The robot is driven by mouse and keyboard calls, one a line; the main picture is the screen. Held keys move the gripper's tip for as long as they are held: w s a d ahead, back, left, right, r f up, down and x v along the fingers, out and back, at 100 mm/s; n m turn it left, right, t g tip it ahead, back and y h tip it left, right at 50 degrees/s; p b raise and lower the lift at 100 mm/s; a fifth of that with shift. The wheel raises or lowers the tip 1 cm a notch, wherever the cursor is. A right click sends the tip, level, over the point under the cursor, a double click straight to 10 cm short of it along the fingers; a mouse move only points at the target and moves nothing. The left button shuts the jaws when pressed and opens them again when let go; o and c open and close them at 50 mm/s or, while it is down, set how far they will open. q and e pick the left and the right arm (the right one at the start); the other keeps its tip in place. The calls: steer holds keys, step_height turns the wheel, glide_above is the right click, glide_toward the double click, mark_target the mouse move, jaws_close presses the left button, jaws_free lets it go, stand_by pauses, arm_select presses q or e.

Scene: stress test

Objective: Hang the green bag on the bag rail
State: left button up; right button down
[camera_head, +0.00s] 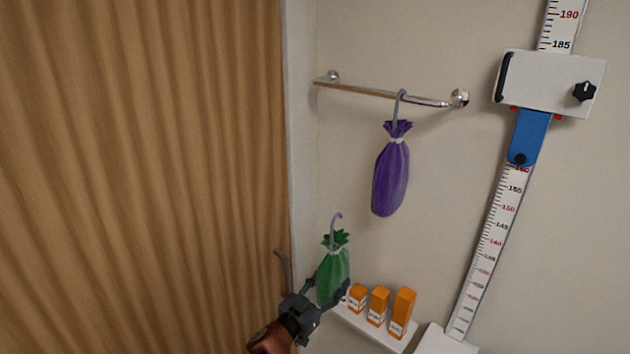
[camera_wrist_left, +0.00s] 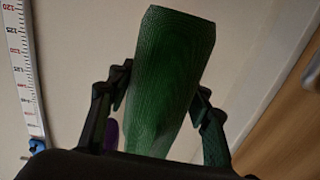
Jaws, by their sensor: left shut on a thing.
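The green bag (camera_head: 333,270) has a gathered top and a grey hook (camera_head: 336,222) pointing up. My left gripper (camera_head: 328,290) is shut on the bag's lower part and holds it upright. In the left wrist view, the bag (camera_wrist_left: 172,75) fills the middle between the fingers of my left gripper (camera_wrist_left: 160,105). The metal bag rail (camera_head: 375,92) is on the wall above, and the bag's hook is below it and apart from it. A purple bag (camera_head: 390,178) hangs from the rail's right part by its own hook. My right gripper is not in view.
A white shelf (camera_head: 365,330) with several orange boxes (camera_head: 378,306) is just right of my left gripper. A height scale (camera_head: 490,235) with a blue slider stands at right. A wooden door (camera_head: 140,170) with a handle fills the left. The rail's left and middle stretch is free.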

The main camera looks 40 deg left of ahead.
arm_select(q)
steer(key=w+a+r+p, duration=0.1)
steer(key=a+r+p, duration=0.2)
steer(key=r, duration=0.8)
steer(key=w+a+r+h+p, duration=0.1)
steer(key=a+r+p, duration=0.15)
steer(key=r, duration=0.85)
steer(key=w+a+r+p, duration=0.2)
steer(key=a+r+p, duration=0.15)
steer(key=r, duration=0.65)
steer(key=w+d+f+b, duration=0.1)
steer(key=w+f, duration=0.1)
steer(key=w, duration=0.6)
steer(key=shift+w+d+f+m+b, duration=0.15)
steer(key=shift+w+d+m+b, duration=0.15)
steer(key=shift+w+b, duration=0.1)
steer(key=o, duration=1.3)
steer(key=shift+o, duration=0.2)
steer(key=s+a, duration=0.1)
steer(key=s, duration=1.1)
steer(key=shift+a, duration=0.15)
